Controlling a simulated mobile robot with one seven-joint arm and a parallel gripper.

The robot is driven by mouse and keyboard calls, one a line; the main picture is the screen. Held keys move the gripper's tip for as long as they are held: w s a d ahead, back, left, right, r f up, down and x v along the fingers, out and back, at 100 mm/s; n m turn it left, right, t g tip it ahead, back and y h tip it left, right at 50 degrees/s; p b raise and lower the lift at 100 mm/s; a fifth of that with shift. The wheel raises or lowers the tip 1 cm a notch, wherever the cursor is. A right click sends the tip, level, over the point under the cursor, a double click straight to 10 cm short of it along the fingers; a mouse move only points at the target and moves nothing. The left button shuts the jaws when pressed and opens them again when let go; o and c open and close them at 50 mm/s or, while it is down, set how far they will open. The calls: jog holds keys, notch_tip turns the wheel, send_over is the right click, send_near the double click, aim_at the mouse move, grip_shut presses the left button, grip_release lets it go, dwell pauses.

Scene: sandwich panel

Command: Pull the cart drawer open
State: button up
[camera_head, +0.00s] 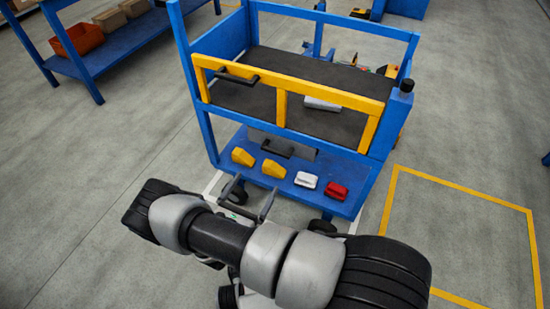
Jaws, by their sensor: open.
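The blue cart (200,120) stands ahead of me, with a yellow front frame (330,93) around its upper level. My gripper (255,184) is in front of the lower shelf, below and apart from the drawer handle in the picture. Its two dark fingers are spread with nothing seen between them. My arm hides part of the floor and the cart's base.
A light box (322,104) is on the upper level. A blue bench (117,42) stands back left. Yellow floor lines (460,184) mark clear floor at right.

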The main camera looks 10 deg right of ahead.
aim_at(274, 153)
jog(key=b+x, duration=0.3)
jog(key=x, duration=1.4)
jog(key=shift+w, duration=0.1)
